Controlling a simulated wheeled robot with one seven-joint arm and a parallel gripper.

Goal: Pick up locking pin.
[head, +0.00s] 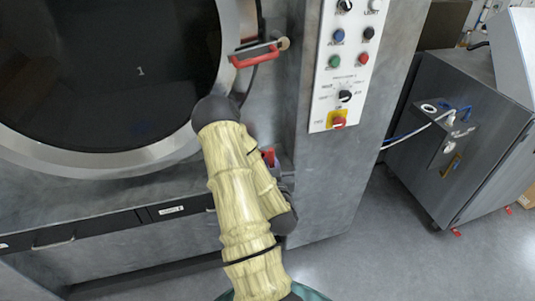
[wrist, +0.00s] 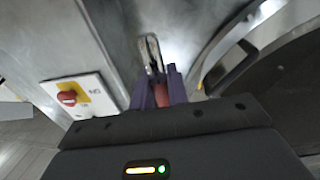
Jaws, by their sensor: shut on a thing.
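My gripper (wrist: 159,84) shows at the bottom middle of the wrist view, with two purple fingers. It is shut on a red piece, which I take to be the locking pin (wrist: 160,96). A shiny metal loop or bracket (wrist: 152,50) stands just beyond the fingertips against the grey metal wall. I cannot tell whether the pin is still seated in it. In the head view, my arm hides most of the gripper. A small red part (head: 268,157) shows beside the arm, low on the machine.
The washer's round dark door (head: 110,70) fills the upper left of the head view, with a red handle (head: 254,57) at its right edge. A control panel (head: 345,65) with buttons is to the right. A grey cabinet (head: 460,130) stands farther right, with open floor between.

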